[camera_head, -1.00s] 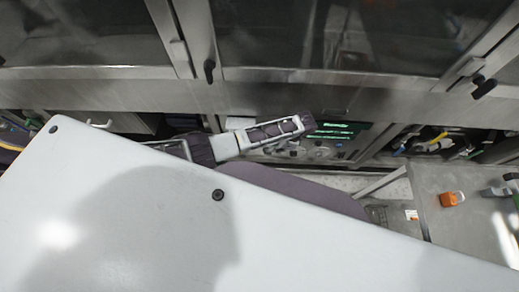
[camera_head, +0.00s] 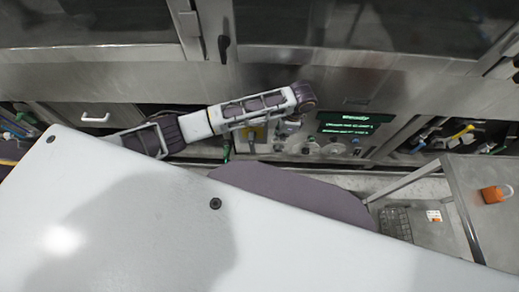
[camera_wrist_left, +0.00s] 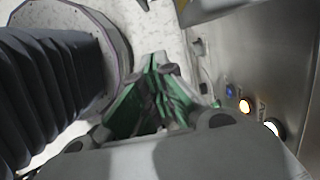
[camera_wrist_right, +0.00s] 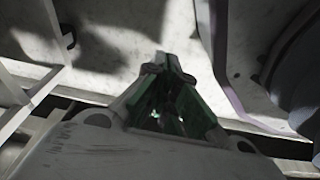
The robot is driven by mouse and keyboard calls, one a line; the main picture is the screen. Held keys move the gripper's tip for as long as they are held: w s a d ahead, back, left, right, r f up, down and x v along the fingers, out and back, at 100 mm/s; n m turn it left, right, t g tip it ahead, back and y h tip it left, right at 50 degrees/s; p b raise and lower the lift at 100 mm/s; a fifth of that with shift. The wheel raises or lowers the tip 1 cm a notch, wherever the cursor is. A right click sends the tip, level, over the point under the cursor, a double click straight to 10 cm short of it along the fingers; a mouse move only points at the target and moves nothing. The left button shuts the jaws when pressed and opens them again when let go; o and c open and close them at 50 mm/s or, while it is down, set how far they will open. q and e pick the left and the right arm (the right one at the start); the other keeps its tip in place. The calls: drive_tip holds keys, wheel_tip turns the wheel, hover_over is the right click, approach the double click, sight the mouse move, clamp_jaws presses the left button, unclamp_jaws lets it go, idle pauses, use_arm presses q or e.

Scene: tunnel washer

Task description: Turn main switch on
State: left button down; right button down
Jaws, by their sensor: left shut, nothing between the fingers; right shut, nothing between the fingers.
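A yellow plate (camera_head: 257,131) on the machine's front, partly hidden by my left arm in the head view, may carry the main switch; the switch itself is not clear. My right gripper (camera_wrist_right: 166,62) is shut and empty over a pale floor, away from the panel.
A display (camera_head: 352,122) with green text is right of my left arm. A steel table (camera_head: 485,205) with an orange object (camera_head: 492,194) stands at right.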

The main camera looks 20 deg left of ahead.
sight(253, 144)
use_arm(q)
drive_tip(key=shift+s+a+r, duration=0.15)
drive_tip(key=shift+s, duration=0.05)
use_arm(e)
drive_tip(key=shift+w+a+r, duration=0.2)
drive_tip(key=shift+w+a, duration=0.1)
